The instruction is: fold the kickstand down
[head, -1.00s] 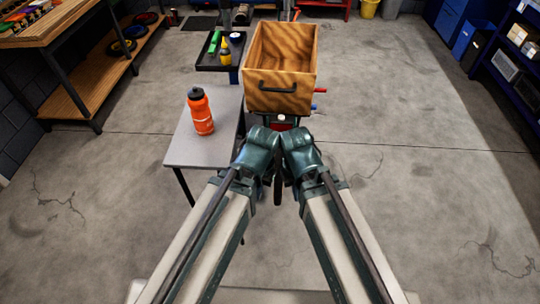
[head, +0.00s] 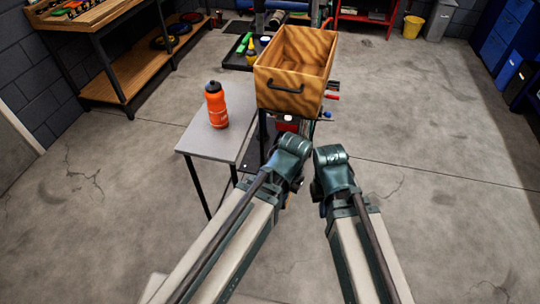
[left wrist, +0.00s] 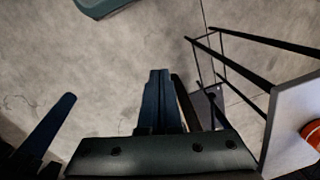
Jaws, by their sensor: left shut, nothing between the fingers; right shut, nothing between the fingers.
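The bike is mostly hidden in the head view. Its red rear light (head: 287,125) shows below the wooden crate (head: 290,98) it carries. I cannot make out the kickstand in either view. My left gripper (head: 294,147) is just below the rear light in the picture. Its fingers (left wrist: 158,98) point forward, shut and empty, in the left wrist view. A dark bar (left wrist: 186,102) runs close beside them; I cannot tell what it is. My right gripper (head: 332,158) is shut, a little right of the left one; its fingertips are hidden.
A small grey side table (head: 210,145) with an orange bottle (head: 217,104) stands left of the bike. The table also shows in the left wrist view (left wrist: 292,135). A black tray (head: 236,60) is behind it. Floor to the right is clear.

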